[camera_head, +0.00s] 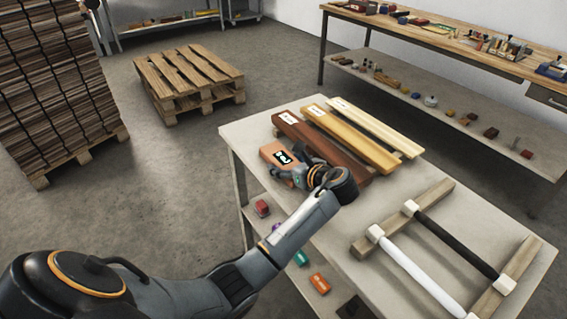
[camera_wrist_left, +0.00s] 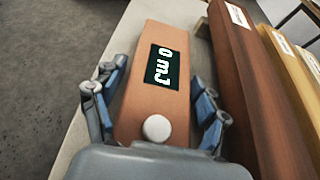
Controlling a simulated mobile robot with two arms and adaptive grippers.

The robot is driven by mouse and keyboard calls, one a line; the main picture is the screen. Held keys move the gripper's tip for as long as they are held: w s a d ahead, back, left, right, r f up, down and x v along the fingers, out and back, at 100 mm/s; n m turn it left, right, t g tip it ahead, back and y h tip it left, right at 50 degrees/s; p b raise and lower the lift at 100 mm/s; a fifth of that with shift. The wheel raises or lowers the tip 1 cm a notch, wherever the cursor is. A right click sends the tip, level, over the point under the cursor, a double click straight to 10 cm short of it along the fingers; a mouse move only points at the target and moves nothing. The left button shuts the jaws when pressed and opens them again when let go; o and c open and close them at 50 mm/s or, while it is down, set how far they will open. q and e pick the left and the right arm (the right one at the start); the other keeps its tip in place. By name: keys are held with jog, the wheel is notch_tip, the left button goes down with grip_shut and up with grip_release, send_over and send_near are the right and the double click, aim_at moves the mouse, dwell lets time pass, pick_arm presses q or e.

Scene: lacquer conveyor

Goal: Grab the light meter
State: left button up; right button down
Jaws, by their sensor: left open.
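The light meter (camera_head: 276,153) is an orange-brown box lying on the near table's left end. In the left wrist view the light meter (camera_wrist_left: 150,103) shows a dark display reading "0 mJ" and a round white knob near my palm. My left gripper (camera_head: 290,171) is over the light meter's near end. In the left wrist view my left gripper's (camera_wrist_left: 160,95) two fingers stand open, one on each side of the box. A narrow gap shows at the right finger; contact on the left side I cannot tell. My right gripper is not in view.
A dark red board (camera_head: 306,135) lies close to the light meter's right, with yellow (camera_head: 350,137) and pale (camera_head: 378,127) boards beyond. A wooden rack with a black and a white roller (camera_head: 420,275) fills the table's right part. Small coloured items sit on the lower shelf.

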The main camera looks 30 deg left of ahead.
pick_arm(q)
jog(key=c, duration=1.1)
